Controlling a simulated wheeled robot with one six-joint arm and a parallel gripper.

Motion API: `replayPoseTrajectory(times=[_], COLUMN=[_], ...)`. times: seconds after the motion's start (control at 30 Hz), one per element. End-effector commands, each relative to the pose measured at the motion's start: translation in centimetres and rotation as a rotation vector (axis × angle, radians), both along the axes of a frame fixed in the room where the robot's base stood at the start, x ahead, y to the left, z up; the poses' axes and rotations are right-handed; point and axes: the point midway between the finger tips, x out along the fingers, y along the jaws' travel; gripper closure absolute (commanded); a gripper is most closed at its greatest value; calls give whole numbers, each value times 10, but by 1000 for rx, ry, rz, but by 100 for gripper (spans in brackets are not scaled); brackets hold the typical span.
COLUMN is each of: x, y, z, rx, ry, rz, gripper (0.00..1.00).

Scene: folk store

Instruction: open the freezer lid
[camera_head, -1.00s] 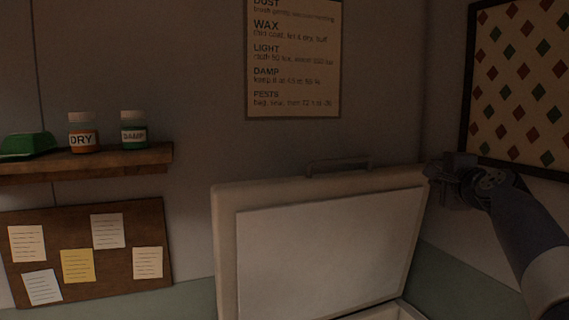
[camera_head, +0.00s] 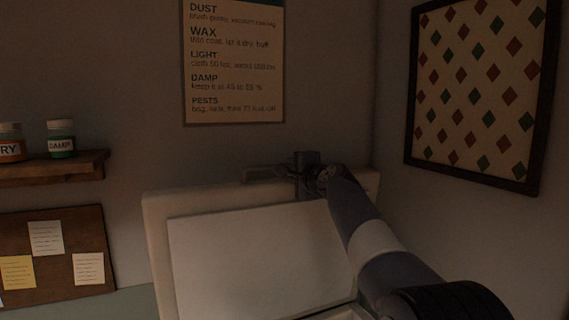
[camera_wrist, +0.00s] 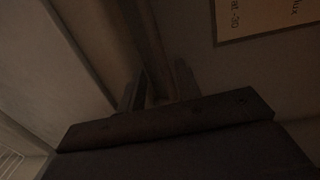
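The freezer lid (camera_head: 260,255) is a pale panel with a white inner face. It stands raised, near upright, at the lower middle of the head view. A dark bar handle (camera_head: 262,174) runs along its top edge. My gripper (camera_head: 305,172) is at the right part of this handle. In the wrist view, my two fingers (camera_wrist: 158,90) stand apart with a bar (camera_wrist: 145,40), seemingly the handle, running between them. I cannot tell whether they press on it. My arm hides the lid's right edge and much of the freezer body.
A wall poster (camera_head: 232,70) hangs behind the lid and a framed diamond-pattern picture (camera_head: 480,90) hangs at right. A shelf (camera_head: 60,168) with jars and a pinboard (camera_head: 50,275) with notes are at left.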

Motion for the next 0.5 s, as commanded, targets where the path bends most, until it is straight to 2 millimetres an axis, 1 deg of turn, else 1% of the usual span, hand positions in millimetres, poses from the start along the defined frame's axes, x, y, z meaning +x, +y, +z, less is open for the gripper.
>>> replayPoseTrajectory(times=[0.03,0.2,0.4,0.5], x=[9,32,54,61], y=[3,14,22,25], z=[2,1,-1,-2], rx=[-1,1,1,1], ry=[2,1,1,0], rz=[0,0,0,0], gripper=[68,68,68,68])
